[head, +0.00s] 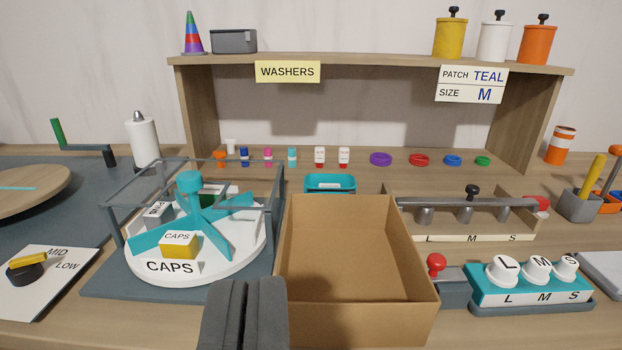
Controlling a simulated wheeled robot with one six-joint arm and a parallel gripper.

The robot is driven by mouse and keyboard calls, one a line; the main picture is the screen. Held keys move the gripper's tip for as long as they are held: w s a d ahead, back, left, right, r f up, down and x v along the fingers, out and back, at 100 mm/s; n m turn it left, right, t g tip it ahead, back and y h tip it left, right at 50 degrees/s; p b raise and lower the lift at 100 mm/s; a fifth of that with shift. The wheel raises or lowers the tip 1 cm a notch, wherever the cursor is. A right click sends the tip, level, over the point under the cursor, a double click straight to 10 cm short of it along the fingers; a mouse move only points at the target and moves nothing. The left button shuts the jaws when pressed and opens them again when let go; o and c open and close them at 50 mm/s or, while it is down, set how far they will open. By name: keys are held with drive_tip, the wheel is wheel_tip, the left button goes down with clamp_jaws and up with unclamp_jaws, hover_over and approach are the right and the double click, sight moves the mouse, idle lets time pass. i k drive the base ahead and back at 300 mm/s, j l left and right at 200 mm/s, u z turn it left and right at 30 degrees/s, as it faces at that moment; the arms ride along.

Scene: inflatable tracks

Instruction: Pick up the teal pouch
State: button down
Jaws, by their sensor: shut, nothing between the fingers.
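A small teal item (330,183) lies on the table just behind the cardboard box (432,303). It looks like a shallow tray or a pouch, and I cannot tell which; the box's back edge may hide its lower part. My gripper (246,285) is at the bottom of the picture, with its dark grey fingers shut and empty. It is left of the open, empty-looking box and well in front of the teal item, apart from it.
Left stands a white turntable marked CAPS (210,270) with teal arms inside a grey frame (118,230). Right are a rack (470,238) and a teal block with white knobs (520,298). A wooden shelf (380,63) carries a sign reading PATCH TEAL, SIZE M (470,84).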

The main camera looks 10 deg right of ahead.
sight(348, 184)
drive_tip(key=i+l+u, duration=0.1)
drive_tip(key=l+u, duration=0.25)
drive_tip(key=l, duration=0.75)
drive_tip(key=l+u, duration=0.4)
drive_tip(key=l, duration=0.65)
drive_tip(key=i+j+u, duration=0.1)
drive_tip(key=i+j, duration=0.25)
drive_tip(key=i, duration=0.15)
